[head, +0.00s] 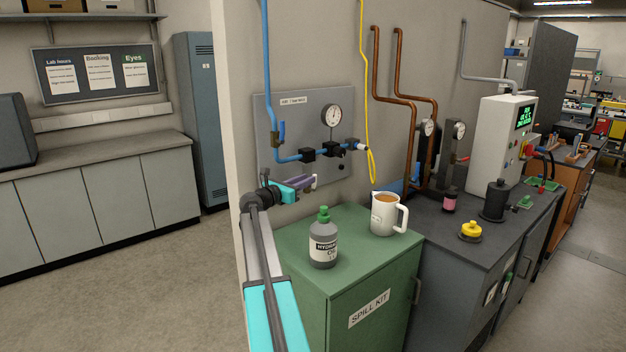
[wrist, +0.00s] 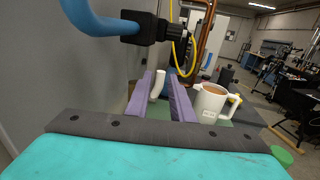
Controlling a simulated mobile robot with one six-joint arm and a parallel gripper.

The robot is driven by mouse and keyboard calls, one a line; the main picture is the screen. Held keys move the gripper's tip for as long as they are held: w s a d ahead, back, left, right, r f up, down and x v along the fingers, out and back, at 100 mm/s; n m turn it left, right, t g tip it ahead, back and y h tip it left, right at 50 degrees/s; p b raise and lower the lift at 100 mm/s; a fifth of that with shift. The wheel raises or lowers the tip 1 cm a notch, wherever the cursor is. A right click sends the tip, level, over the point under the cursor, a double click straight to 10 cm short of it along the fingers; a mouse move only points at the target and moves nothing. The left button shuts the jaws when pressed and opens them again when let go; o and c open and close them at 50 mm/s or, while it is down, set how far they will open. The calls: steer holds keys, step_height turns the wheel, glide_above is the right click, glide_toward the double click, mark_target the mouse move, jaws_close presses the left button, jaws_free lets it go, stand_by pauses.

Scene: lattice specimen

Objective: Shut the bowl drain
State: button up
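A grey wall panel (head: 275,110) carries a blue pipe (head: 287,158) with black fittings (head: 308,154) and a round gauge (head: 333,115). No part is clearly marked as the bowl drain. My gripper (head: 308,182) is just below the pipe, its purple fingers pointing right. In the wrist view my gripper (wrist: 161,76) is open, with a gap between its fingers. A cream, curved lever-like piece (wrist: 157,86) shows in that gap; it may be the drain handle. I cannot tell whether either finger touches it. The blue pipe and a black fitting (wrist: 139,27) pass above the fingers.
Below stands a green spill kit cabinet (head: 350,278) with a grey bottle (head: 323,240) and a white jug (head: 388,214) of brown liquid. A yellow hose (head: 365,90) hangs at the panel's right. Copper pipes (head: 407,140) and a dark bench (head: 470,250) lie further right.

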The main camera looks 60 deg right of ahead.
steer(key=shift+s+d, duration=0.2)
steer(key=shift+d, duration=1.15)
steer(key=shift+s+d, duration=0.15)
steer(key=shift+d, duration=1.2)
